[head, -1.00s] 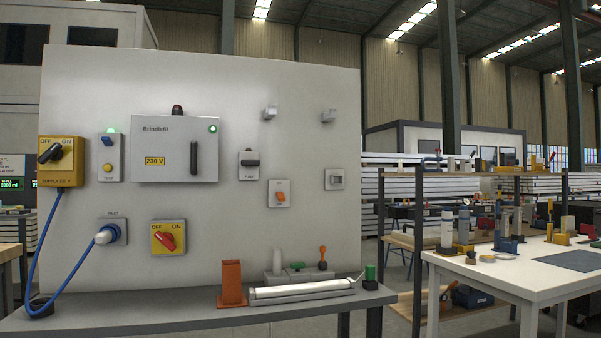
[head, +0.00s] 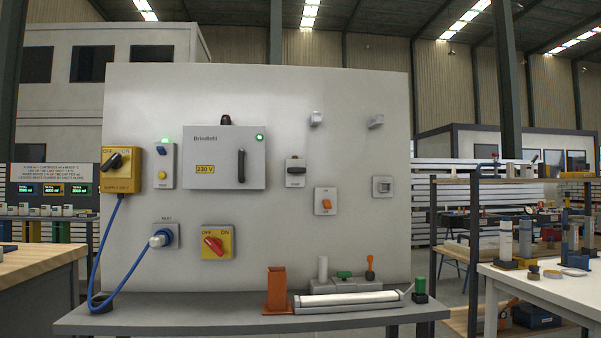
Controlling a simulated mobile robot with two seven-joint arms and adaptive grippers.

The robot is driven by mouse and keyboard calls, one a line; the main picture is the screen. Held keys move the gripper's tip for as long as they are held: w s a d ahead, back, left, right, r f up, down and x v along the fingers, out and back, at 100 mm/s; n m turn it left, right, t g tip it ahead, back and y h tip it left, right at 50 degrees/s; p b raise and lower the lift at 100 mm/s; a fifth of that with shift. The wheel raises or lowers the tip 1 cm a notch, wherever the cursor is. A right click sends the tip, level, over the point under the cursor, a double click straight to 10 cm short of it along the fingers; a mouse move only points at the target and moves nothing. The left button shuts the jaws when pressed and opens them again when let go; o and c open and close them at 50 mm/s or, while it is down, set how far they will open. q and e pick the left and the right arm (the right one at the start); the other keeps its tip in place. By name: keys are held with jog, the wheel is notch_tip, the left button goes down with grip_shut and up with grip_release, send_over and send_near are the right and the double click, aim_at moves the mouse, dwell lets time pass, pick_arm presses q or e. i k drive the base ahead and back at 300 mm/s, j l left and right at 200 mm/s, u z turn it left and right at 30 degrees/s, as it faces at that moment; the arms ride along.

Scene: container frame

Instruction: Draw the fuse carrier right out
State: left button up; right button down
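A small pale unit with a black bar-shaped grip (head: 295,171) is mounted on the grey panel, right of the large cabinet. It looks like the fuse carrier, but its label is too small to read surely. The grip sits across the front of its housing; how deep it is seated cannot be told. The large grey cabinet (head: 223,145) is closed, with a black vertical handle (head: 241,165), a yellow 230 V label and a lit green lamp (head: 260,137). Neither of my grippers is in view.
The panel (head: 349,240) stands behind a grey bench (head: 240,322). On the bench are an orange holder (head: 277,290), a white tube (head: 348,298) in a tray, and a green-topped item (head: 420,291). A blue cable (head: 134,272) hangs at the left. Tables flank both sides.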

aim_at(295, 170)
jog(key=i+l+u, duration=0.15)
jog(key=i+l, duration=0.6)
jog(key=i+l+u, duration=0.15)
jog(key=i+l, duration=0.5)
jog(key=l, duration=0.15)
